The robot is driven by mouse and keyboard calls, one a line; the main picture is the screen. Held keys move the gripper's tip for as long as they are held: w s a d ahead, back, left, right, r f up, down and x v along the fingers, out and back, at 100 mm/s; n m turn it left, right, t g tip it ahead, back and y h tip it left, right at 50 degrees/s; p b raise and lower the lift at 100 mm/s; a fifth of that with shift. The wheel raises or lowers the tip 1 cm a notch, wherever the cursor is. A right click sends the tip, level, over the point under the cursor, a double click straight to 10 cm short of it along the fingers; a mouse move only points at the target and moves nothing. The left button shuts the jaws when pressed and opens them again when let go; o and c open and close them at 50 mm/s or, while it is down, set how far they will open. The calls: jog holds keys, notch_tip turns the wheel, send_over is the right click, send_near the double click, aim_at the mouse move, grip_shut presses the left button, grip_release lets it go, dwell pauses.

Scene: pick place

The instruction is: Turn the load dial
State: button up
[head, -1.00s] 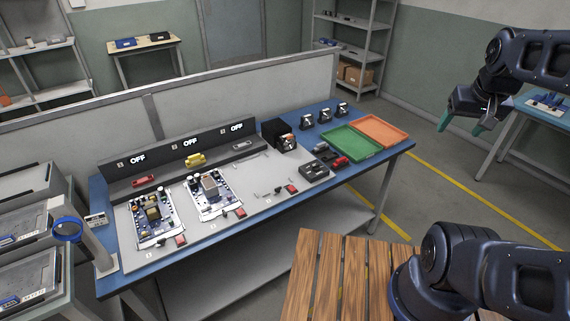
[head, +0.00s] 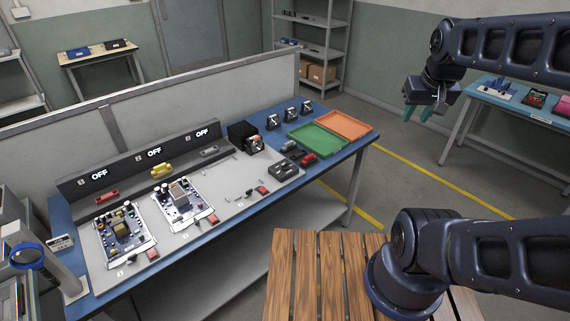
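A black box (head: 240,132) with a round dial (head: 257,145) on its front stands at the back of the blue workbench (head: 212,245), right of the display panel. I take this to be the load dial, but its markings are too small to read. My gripper (head: 418,114) hangs in the air at the upper right, well to the right of the bench and far from the box. Its two teal fingers are apart, with nothing between them.
Two circuit boards (head: 124,235) lie on the grey mat, below a panel (head: 150,160) reading OFF. A green tray (head: 318,140) and an orange tray (head: 345,125) sit at the bench's right end. A slatted wooden surface (head: 310,280) is below. Another table (head: 515,105) stands at right.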

jog(key=w+a+f+n+g+h, duration=0.25)
jog(key=w+a+n, duration=0.3)
jog(key=w, duration=0.35)
jog(key=n+g+y, duration=0.2)
jog(key=n+y, duration=0.1)
jog(key=n, duration=1.8)
send_near(285, 164)
notch_tip(285, 164, down, 8)
jog(key=shift+a, duration=0.15)
jog(key=shift+w, duration=0.1)
grip_shut()
